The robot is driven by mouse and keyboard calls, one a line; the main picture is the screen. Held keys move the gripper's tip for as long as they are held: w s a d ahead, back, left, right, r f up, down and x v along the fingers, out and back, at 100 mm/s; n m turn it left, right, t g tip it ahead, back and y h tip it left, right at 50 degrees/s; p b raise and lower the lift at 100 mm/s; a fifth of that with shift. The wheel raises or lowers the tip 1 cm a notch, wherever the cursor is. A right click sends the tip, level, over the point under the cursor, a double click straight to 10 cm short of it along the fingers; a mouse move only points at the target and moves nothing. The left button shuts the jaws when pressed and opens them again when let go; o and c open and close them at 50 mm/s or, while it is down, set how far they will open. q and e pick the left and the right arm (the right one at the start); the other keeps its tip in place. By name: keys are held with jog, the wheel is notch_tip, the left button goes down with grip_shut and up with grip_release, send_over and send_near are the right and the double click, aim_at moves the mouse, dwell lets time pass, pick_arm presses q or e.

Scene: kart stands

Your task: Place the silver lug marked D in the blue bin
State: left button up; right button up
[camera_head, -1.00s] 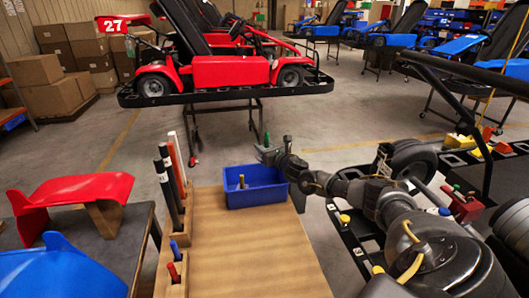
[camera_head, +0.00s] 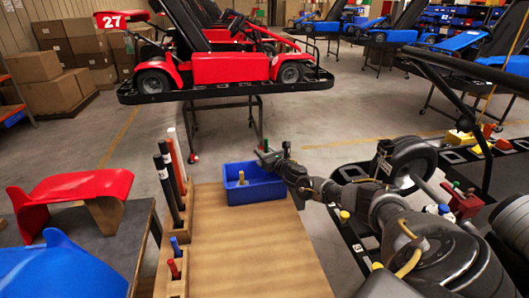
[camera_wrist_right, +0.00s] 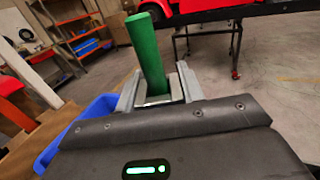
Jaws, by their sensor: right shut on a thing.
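My right gripper (camera_head: 267,154) is shut on an upright green cylinder (camera_head: 266,143), at the far right corner of the blue bin (camera_head: 265,193). In the right wrist view the green cylinder (camera_wrist_right: 147,52) rises from between the grey fingers (camera_wrist_right: 158,95), and the blue bin (camera_wrist_right: 72,128) shows behind the gripper on the left. The bin stands at the far end of the wooden bench top (camera_head: 240,245). A small tan peg-like piece (camera_head: 241,177) stands inside it. I cannot make out any letter D, nor tell silver metal from the grey fingers. My left gripper is out of view.
A wooden rack (camera_head: 188,215) with black, red, white and blue rods lines the bench's left edge. A red kart (camera_head: 225,72) stands on a stand behind. Kart parts (camera_head: 408,158) lie at right under my arm. The bench's middle is clear.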

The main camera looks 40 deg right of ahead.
jog(key=o, duration=1.2)
jog(key=shift+r, duration=0.1)
jog(key=shift+c, duration=0.2)
jog(key=shift+r+p, duration=0.55)
jog(key=shift+r, duration=0.05)
jog(key=shift+s, duration=0.25)
jog(key=shift+s+a+b, duration=0.2)
jog(key=shift+s+b, duration=0.15)
jog(key=shift+s, duration=1.6)
jog(key=shift+s+a+b, duration=0.25)
jog(key=shift+s+b, duration=0.05)
jog(key=shift+s, duration=1.6)
jog(key=shift+s+a+b, duration=0.2)
jog(key=shift+s+b, duration=0.15)
jog(key=shift+s, duration=1.6)
